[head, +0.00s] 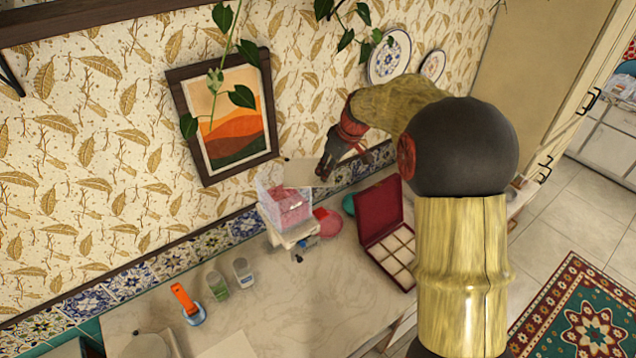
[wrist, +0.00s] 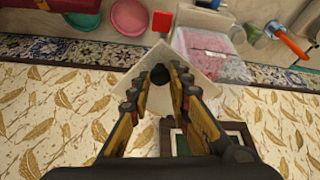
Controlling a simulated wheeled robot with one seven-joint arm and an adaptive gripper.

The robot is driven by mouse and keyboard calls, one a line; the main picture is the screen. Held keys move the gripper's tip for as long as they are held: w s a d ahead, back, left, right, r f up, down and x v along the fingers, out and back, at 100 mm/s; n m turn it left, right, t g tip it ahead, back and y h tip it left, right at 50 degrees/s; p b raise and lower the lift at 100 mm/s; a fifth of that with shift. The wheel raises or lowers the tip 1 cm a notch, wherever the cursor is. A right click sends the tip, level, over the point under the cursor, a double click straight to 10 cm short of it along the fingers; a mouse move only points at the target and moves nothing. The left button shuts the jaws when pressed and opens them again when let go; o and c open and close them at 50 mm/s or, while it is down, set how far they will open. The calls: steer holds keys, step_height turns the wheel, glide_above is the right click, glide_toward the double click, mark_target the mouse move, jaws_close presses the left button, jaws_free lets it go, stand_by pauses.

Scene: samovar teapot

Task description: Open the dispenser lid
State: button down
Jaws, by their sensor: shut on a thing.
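The dispenser (head: 284,205) is a clear box with pink contents on a white base, standing on the counter near the wall. It also shows in the wrist view (wrist: 205,48). Its pale, flat lid (head: 299,172) is raised and tilted above the box's right side, and the box top looks uncovered. My gripper (head: 325,168) is at the lid's right side. In the wrist view my gripper (wrist: 163,74) is shut on the dark knob of the lid (wrist: 150,58). Whether the lid still touches the box I cannot tell.
An open red box with pale compartments (head: 398,256) lies right of the dispenser. A pink bowl (head: 330,223), a red item (head: 320,213) and a teal bowl (head: 349,205) are close by. Glass jars (head: 243,272) and an orange-handled tool (head: 184,299) are left. A framed picture (head: 174,84) hangs behind.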

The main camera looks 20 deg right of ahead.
steer(key=w+d+n+g+y, duration=0.1)
steer(key=w+d+n+y, duration=0.1)
steer(key=w+d+n, duration=0.4)
stand_by(0.4)
steer(key=shift+w, duration=0.1)
steer(key=c, duration=1.7)
jaws_free()
steer(key=shift+g, duration=0.3)
steer(key=shift+o, duration=0.4)
steer(key=v, duration=1.2)
steer(key=shift+a, duration=0.1)
